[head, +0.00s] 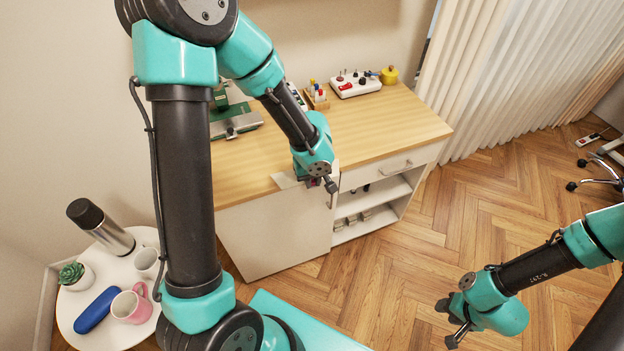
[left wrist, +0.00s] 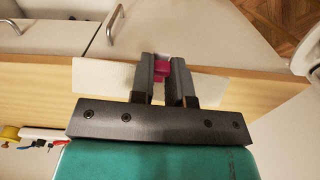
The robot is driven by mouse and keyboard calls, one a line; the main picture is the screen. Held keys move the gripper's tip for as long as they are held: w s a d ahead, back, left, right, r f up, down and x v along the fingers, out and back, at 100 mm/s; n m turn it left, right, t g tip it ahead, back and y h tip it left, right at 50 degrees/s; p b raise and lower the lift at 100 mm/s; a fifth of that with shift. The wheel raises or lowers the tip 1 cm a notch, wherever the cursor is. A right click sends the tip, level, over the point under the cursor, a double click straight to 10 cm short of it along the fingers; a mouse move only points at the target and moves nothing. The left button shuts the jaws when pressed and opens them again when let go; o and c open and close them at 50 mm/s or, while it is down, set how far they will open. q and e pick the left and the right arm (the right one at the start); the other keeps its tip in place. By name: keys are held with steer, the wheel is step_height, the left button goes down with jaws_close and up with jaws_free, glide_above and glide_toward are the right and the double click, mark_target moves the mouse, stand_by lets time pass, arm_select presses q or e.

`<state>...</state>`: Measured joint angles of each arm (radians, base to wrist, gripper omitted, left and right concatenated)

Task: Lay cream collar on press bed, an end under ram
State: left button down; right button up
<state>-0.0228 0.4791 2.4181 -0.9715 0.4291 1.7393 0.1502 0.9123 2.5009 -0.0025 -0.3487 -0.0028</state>
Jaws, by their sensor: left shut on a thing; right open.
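My left gripper (head: 322,184) is shut at the front edge of the wooden worktop. A flat cream strip, the cream collar (head: 286,181), shows beside its fingers. In the left wrist view the collar (left wrist: 100,76) sticks out on both sides of the left gripper (left wrist: 167,68), with a small magenta piece (left wrist: 161,69) between the fingers. The green press (head: 232,118) stands on the worktop's left part, with a grey metal part at its front. My left arm hides some of the press, so I cannot make out bed and ram separately. My right gripper (head: 455,322) is open and empty above the floor.
The worktop (head: 380,123) is clear on the right. A small rack (head: 317,97), a white box with knobs (head: 355,84) and a yellow pot (head: 389,75) stand at its back. A round white side table (head: 73,303) at left holds a flask, mugs, a plant and a blue case.

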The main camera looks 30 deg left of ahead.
arm_select(q)
steer(key=w+r+m, duration=0.1)
steer(key=w+r, duration=0.1)
steer(key=w, duration=0.2)
steer(key=w+d+r+m, duration=0.1)
steer(key=w, duration=0.3)
steer(key=w+r+m, duration=0.2)
steer(key=w, duration=0.1)
steer(key=shift+w+d+r, duration=0.3)
steer(key=shift+w+r, duration=0.05)
steer(key=shift+w, duration=0.05)
steer(key=w+a+n, duration=0.1)
steer(key=a+n, duration=0.1)
steer(key=a, duration=2.2)
steer(key=s+a+f+n, duration=0.1)
steer(key=s+a, duration=0.3)
steer(key=a, duration=0.6)
steer(key=s+a+n, duration=0.2)
steer(key=s+a, duration=0.3)
steer(key=a, duration=0.5)
steer(key=shift+s+a+f, duration=0.15)
steer(key=shift+s+f, duration=0.15)
steer(key=shift+f, duration=0.1)
steer(key=shift+f, duration=0.2)
steer(key=shift+f, duration=2.3)
steer(key=shift+f, duration=0.5)
steer(key=c, duration=1)
jaws_free()
